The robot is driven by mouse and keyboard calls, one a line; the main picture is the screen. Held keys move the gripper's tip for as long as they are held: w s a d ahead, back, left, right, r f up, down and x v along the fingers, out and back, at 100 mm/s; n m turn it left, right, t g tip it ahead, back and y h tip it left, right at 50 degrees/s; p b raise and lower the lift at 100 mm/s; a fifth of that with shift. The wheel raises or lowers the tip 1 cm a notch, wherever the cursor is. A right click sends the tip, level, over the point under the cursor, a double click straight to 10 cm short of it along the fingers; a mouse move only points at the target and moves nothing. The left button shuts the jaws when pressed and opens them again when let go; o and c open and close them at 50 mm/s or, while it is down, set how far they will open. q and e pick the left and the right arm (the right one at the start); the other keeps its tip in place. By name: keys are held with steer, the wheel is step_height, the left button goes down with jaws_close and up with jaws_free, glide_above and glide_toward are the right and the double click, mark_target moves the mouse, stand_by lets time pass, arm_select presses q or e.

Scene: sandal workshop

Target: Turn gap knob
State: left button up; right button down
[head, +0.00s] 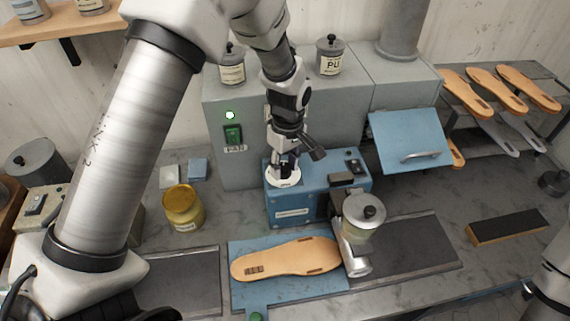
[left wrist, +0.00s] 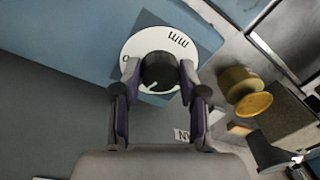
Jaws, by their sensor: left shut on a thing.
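The gap knob (left wrist: 160,72) is a dark round knob with a short white pointer mark, on a white round dial (left wrist: 184,42) printed with "mm". In the head view the dial (head: 284,182) lies on top of the blue machine (head: 290,211), with the knob mostly hidden by my gripper. My left gripper (head: 285,167) reaches down over the dial. In the left wrist view its two fingers (left wrist: 160,78) are shut on the knob, one on each side. My right gripper is not seen; part of my right arm shows at the right edge.
A tan sole (head: 286,259) lies on a blue plate in front of the machine, beside a lidded cup (head: 363,215) on its roller arm. A yellow jar (head: 183,207) stands to the left. A light-blue flap (head: 408,141) hangs at the right. Soles fill a rack behind.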

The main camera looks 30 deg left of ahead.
mark_target(285, 165)
arm_select(q)
steer(key=shift+f+n, duration=0.1)
steer(key=shift+n, duration=0.3)
steer(key=o, duration=1.1)
steer(key=shift+o, duration=0.2)
steer(key=shift+w+a+f, duration=0.1)
steer(key=shift+a, duration=0.2)
step_height(285, 165, up, 12)
steer(key=shift+w+d, duration=0.15)
steer(key=shift+w, duration=0.25)
